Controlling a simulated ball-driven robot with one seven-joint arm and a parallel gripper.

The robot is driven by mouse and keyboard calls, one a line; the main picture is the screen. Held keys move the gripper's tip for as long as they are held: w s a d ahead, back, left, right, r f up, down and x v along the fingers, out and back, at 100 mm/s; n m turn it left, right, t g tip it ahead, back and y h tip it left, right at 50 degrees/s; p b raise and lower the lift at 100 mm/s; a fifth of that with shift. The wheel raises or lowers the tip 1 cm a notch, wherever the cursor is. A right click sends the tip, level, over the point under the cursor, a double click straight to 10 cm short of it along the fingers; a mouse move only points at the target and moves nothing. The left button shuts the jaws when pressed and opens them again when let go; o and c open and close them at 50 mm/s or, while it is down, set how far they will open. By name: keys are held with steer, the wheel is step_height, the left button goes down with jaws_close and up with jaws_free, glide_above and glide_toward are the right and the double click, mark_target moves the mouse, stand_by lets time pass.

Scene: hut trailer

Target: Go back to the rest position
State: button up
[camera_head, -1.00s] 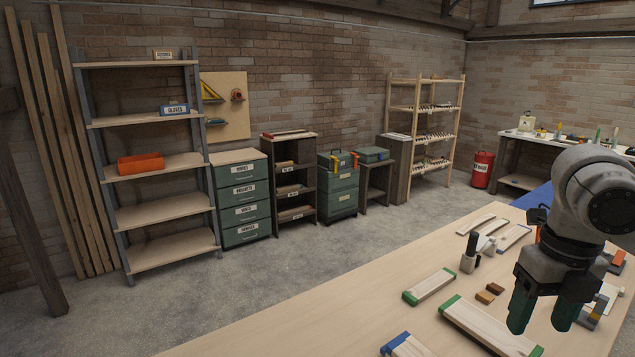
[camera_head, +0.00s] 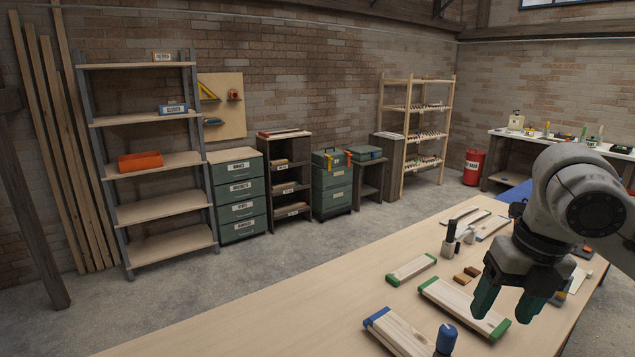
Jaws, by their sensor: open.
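My gripper (camera_head: 505,308) hangs over the right part of the wooden workbench (camera_head: 260,325), its two green fingers apart and nothing between them. It overlaps the right end of a wooden board with green ends (camera_head: 455,301) in the picture; I cannot tell the height gap. My grey arm comes in from the right edge and hides part of the bench behind it.
On the bench lie a smaller green-ended board (camera_head: 411,268), a blue-ended board (camera_head: 400,335), a blue-topped object (camera_head: 446,338), small brown blocks (camera_head: 467,275) and a dark-and-light holder (camera_head: 450,240). The bench's left part is clear. Shelves (camera_head: 160,158) and drawers (camera_head: 239,195) line the back wall.

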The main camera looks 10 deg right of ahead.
steer(key=w+a+m+t+y, duration=0.2)
steer(key=w+a+m, duration=0.2)
steer(key=a, duration=0.3)
steer(key=w+a+m+t+y, duration=0.2)
steer(key=w+a+m, duration=0.15)
steer(key=a, duration=0.25)
steer(key=s+a+f+m+t, duration=0.2)
steer(key=a+f+m, duration=0.3)
steer(key=f+m, duration=0.65)
steer(key=s+d+f+m+g+h+b, duration=0.1)
steer(key=s+d+f+m+g+b, duration=0.1)
steer(key=s+f, duration=0.7)
steer(key=s+d+f+m+g+h+b, duration=0.2)
steer(key=s+d+f+m+b, duration=0.1)
steer(key=s+f+m, duration=0.4)
steer(key=s+d+f+m+g+h+b, duration=0.2)
steer(key=s+d+f+m+b, duration=0.1)
steer(key=s+f, duration=1)
step_height(320, 180, down, 4)
steer(key=shift+d+r+m+b, duration=0.15)
steer(key=shift+d+m+b, duration=0.1)
steer(key=shift+m+b, duration=0.6)
